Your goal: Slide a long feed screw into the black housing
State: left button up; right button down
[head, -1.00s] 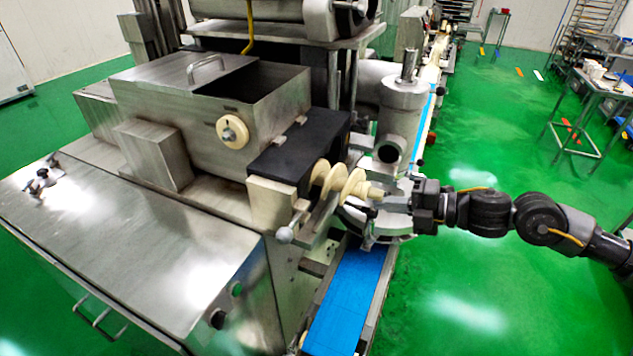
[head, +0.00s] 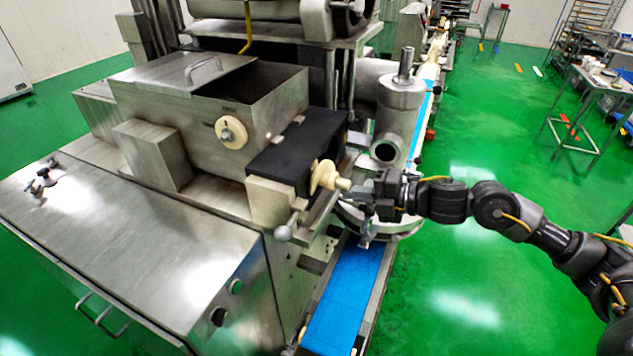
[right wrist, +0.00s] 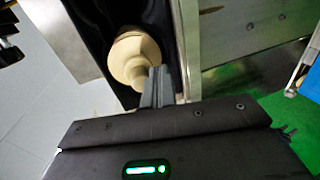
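The cream feed screw (head: 325,175) is partly inside the black housing (head: 298,143). Its outer flight and stub end stick out of the opening, and the rest is hidden inside. My right gripper (head: 362,191) is at the outer end of the screw, in line with it. In the right wrist view its fingers (right wrist: 158,87) are close together against the end of the screw (right wrist: 132,57), with nothing clearly seen between them. The dark housing opening (right wrist: 98,30) surrounds the screw there. My left gripper is not in view.
A steel hopper (head: 270,100) stands left of the housing. A ball-ended lever (head: 283,233) juts out below it. A steel cylinder (head: 401,105) stands just behind my right gripper. A blue conveyor belt (head: 345,295) runs below. Green floor is open to the right.

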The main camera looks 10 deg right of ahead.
aim_at(322, 184)
jog(key=shift+r+x, duration=0.3)
jog(key=shift+x, duration=0.95)
jog(key=shift+r+x, duration=0.3)
jog(key=shift+x, duration=0.95)
jog(key=shift+r+x, duration=0.3)
jog(key=shift+x, duration=1)
jog(key=shift+w+a, duration=0.1)
jog(key=shift+w, duration=0.05)
jog(key=f+b+v, duration=0.1)
jog(key=f+v, duration=0.1)
jog(key=v, duration=0.8)
jog(key=shift+f, duration=0.2)
